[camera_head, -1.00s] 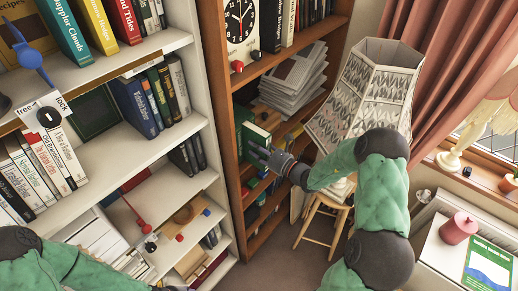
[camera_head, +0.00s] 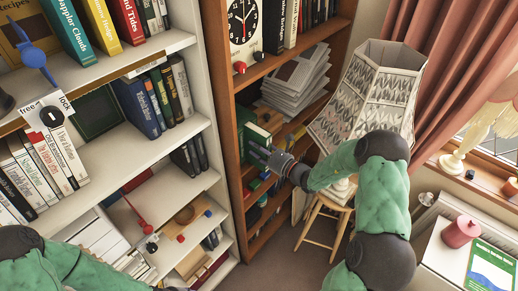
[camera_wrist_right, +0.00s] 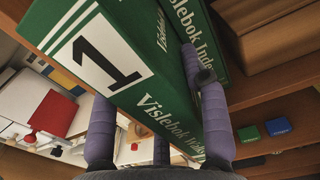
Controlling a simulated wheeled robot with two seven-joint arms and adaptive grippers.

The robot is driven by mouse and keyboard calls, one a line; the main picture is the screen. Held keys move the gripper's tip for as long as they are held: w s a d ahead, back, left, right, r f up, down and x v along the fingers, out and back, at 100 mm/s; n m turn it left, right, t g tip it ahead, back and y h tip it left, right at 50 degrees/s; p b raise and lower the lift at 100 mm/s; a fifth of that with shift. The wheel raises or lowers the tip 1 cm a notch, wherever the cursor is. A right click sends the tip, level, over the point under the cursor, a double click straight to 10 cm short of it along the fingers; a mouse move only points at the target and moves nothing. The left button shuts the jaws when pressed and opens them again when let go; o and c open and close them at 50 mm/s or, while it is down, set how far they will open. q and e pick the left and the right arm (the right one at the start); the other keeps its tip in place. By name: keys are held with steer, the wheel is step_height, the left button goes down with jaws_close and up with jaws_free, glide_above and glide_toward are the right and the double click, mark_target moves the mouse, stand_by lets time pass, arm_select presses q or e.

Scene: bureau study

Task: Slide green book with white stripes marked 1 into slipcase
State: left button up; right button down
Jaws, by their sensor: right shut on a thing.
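The green book with white stripes and a black 1 on a white label (camera_wrist_right: 112,62) fills the upper middle of the right wrist view, tilted. My right gripper (camera_wrist_right: 158,120) is shut on it, with fingers at both sides. A second green piece lettered "Vislebok Index" (camera_wrist_right: 200,35) is right beside it; I cannot tell whether it is the slipcase or another volume. In the head view, my right gripper (camera_head: 262,156) is at the brown bookcase, near green volumes (camera_head: 256,135). Only a sliver of my left gripper (camera_head: 174,288) shows at the bottom edge.
The brown bookcase (camera_head: 288,66) has a paper stack (camera_head: 297,82) on the shelf above. A white bookcase (camera_head: 150,150) stands to the left. A lampshade (camera_head: 372,92) and a wooden stool (camera_head: 322,228) are close to my right arm. Small blue and green blocks (camera_wrist_right: 279,126) lie on a shelf.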

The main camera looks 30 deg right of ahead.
steer(key=shift+b+x, duration=0.4)
steer(key=shift+x, duration=1.1)
steer(key=shift+r, duration=0.1)
stand_by(0.4)
steer(key=c, duration=0.7)
jaws_free()
steer(key=o, duration=0.4)
steer(key=shift+a, duration=0.1)
steer(key=shift+o, duration=1.1)
steer(key=p+v, duration=0.1)
steer(key=v, duration=0.9)
